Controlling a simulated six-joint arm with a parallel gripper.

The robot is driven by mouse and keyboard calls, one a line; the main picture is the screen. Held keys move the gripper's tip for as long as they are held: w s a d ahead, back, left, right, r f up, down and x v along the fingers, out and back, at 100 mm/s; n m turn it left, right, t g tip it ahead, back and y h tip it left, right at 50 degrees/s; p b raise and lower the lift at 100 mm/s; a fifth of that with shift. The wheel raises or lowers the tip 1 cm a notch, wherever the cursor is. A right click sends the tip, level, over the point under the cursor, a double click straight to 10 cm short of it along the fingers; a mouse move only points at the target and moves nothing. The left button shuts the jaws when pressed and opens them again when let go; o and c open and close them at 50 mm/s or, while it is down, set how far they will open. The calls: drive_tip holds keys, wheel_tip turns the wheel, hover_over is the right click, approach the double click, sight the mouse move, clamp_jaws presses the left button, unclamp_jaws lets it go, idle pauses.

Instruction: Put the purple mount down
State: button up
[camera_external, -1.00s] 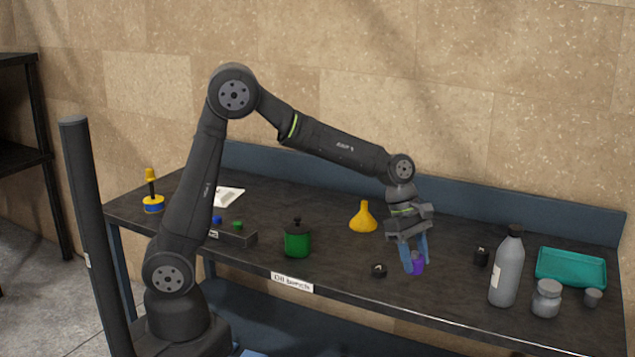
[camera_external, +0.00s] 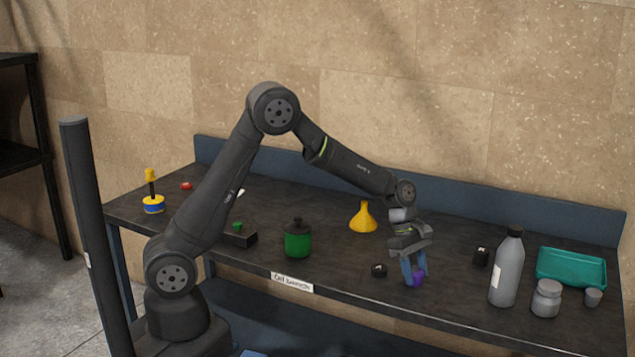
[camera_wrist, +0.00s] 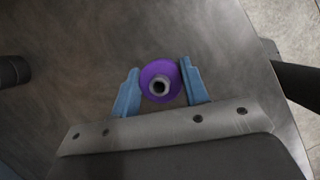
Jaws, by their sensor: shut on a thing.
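The purple mount (camera_external: 417,279) is between the blue fingers of my gripper (camera_external: 414,274), low over the dark bench near its front edge. In the wrist view the purple mount (camera_wrist: 160,82) shows as a round purple disc with a grey ring and a dark hole in its middle. The fingers of my gripper (camera_wrist: 159,88) are shut on it from both sides. I cannot tell whether the mount's underside touches the bench.
A small black part (camera_external: 379,270) lies just left of the mount, and another black part (camera_external: 481,257) to its right. A grey bottle (camera_external: 506,270), grey jar (camera_external: 546,299) and teal tray (camera_external: 571,268) stand further right. A yellow funnel (camera_external: 363,218) and green pot (camera_external: 297,242) stand left.

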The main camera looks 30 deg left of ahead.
drive_tip(key=shift+f, duration=0.1)
drive_tip(key=o, duration=1.1)
drive_tip(key=shift+c, duration=0.2)
drive_tip(key=v, duration=1.2)
drive_tip(key=shift+a, duration=0.1)
